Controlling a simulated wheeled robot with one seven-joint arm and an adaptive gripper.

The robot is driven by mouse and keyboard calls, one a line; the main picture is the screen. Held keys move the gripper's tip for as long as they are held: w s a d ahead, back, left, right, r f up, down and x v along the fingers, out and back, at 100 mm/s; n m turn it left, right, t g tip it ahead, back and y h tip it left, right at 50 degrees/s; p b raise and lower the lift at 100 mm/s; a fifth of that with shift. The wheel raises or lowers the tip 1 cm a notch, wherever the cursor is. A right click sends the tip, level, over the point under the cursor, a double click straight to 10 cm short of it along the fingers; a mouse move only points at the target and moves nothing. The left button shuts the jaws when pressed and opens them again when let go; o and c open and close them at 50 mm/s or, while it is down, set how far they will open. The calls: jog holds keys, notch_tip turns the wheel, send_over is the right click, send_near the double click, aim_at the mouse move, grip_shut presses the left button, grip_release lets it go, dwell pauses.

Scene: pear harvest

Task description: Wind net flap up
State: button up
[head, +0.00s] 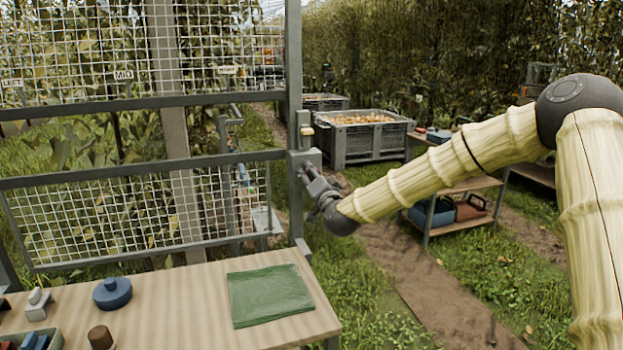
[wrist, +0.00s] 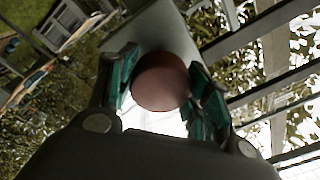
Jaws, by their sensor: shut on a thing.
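The net flap (head: 140,215) is a grey-framed wire mesh panel at the left in the head view, behind the bench. It hangs slightly slanted below an open gap under the upper mesh panel (head: 75,50). A grey winch-like housing (head: 304,160) sits on the post at the flap's right. My gripper (head: 313,184) is beside this housing. In the wrist view, its green-padded fingers are shut on a round reddish-brown knob (wrist: 161,82), in front of a pale grey plate (wrist: 160,25). The knob is hidden in the head view.
A grey fruit crate (head: 365,150) and a shelf cart (head: 465,190) stand behind my arm. Grass and a dirt path lie right.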

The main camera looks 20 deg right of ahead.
jog(key=shift+w+d+r, duration=0.1)
jog(key=shift+d+r, duration=0.1)
jog(key=o, duration=1)
jog(key=shift+d, duration=0.1)
jog(key=shift+o, duration=0.2)
jog(key=shift+a+f, duration=0.1)
jog(key=shift+a, duration=0.15)
jog(key=s+f, duration=0.1)
jog(key=s, duration=1.1)
jog(key=shift+d, duration=0.2)
